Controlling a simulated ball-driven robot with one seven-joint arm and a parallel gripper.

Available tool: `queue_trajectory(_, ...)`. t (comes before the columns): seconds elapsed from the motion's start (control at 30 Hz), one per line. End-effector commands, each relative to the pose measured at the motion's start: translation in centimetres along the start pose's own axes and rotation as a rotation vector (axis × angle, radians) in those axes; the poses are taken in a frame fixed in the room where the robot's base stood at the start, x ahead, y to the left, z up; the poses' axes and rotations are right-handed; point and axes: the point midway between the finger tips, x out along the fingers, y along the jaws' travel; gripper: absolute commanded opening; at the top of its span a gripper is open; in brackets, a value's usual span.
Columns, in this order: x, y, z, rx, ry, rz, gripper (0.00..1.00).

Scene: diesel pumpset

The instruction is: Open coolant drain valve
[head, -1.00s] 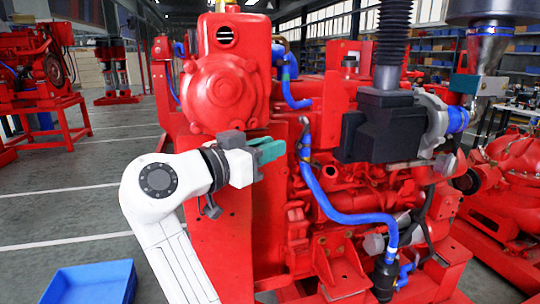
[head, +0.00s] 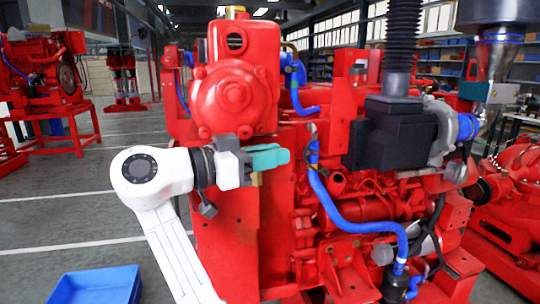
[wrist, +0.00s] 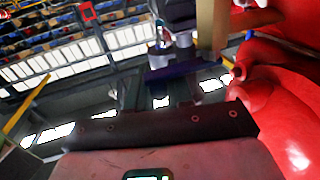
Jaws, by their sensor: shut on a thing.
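The red diesel engine (head: 235,95) fills the middle of the head view. My gripper (head: 285,157), with teal fingers, reaches in from the left in front of the engine's red front panel, below the round cover. The fingers look closed together. A small brass-coloured piece (head: 257,179) shows just below the fingers. In the wrist view a tan, brass-coloured block (wrist: 212,25) stands at the top, near red engine castings (wrist: 275,110). I take it for the valve's handle in my jaws, but the contact is hidden. The valve body cannot be made out.
A blue hose (head: 345,215) curves down the engine to the right of my gripper. A black box-shaped part (head: 388,140) sticks out at the upper right. A blue tray (head: 95,285) is on the floor at the lower left. The grey floor on the left is open.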

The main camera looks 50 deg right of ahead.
Motion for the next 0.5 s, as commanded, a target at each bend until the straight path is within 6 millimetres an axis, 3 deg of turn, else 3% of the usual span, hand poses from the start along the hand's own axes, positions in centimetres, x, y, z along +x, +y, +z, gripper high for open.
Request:
queue_trajectory(0.03,-0.02,-0.05,0.08,-0.002,0.0,-0.002,0.0)
queue_trajectory(0.07,-0.03,-0.05,0.08,-0.002,0.0,-0.002,0.22)
queue_trajectory(0.27,-0.01,-0.04,0.06,-0.002,0.0,-0.002,0.41)
queue_trajectory(0.5,-0.03,-0.03,0.03,-0.001,0.0,-0.002,0.42)
